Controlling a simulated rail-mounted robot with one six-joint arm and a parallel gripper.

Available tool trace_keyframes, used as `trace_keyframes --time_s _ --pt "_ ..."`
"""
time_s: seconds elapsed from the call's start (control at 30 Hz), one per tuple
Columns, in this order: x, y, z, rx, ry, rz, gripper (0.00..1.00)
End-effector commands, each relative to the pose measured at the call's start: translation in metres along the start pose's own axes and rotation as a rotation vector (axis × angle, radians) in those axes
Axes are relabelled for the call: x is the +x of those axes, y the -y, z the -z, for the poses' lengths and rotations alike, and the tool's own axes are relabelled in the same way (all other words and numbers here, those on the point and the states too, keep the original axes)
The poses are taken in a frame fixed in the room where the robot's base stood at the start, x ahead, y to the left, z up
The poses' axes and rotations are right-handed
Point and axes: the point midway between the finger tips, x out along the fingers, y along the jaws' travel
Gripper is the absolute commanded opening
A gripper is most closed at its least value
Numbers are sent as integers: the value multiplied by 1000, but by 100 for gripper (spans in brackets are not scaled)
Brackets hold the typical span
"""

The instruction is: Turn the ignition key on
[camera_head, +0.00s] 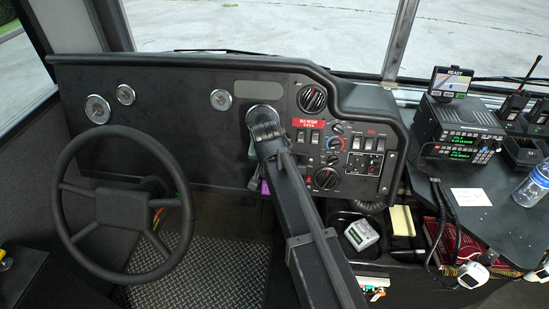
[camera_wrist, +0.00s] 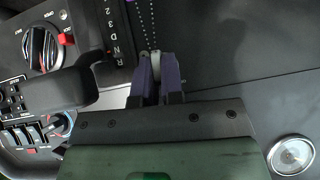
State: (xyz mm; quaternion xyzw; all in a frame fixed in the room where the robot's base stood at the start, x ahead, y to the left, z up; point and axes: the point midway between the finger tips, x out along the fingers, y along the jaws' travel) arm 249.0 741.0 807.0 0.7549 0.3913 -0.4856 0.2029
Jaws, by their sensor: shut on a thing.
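My gripper (camera_wrist: 156,62) points at the dark dash panel in the wrist view. Its two purple-grey fingers are shut on a small pale grey piece (camera_wrist: 155,68), which sits between the fingertips. This is where the ignition key would be, but its shape and turn angle are mostly hidden by the fingers. In the head view my gripper (camera_head: 262,187) is largely hidden behind my own arm, at the lower edge of the dashboard (camera_head: 170,100), right of the steering wheel.
The gear lettering (camera_wrist: 112,30) and a black bar (camera_wrist: 65,95) lie close left of the fingers in the wrist view. In the head view the steering wheel (camera_head: 64,223) stands left and the switch panel (camera_head: 348,150) right. A radio (camera_head: 459,130) sits on the side desk.

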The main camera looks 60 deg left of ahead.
Motion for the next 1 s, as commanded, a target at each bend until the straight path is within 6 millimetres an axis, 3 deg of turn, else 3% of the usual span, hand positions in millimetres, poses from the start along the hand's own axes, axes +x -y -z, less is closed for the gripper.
trace_keyframes --time_s 0.2,0.23,0.37,0.67,0.83,1.0 --pt "1 -2 -2 1 6 -4 0" --pt "1 -2 -2 0 6 -4 13" --pt "1 -1 -1 0 4 -3 32" --pt "-2 -1 0 -1 2 -2 34" --pt "-27 -1 2 -1 2 -2 34" --pt "-72 -1 4 -1 2 -2 34"
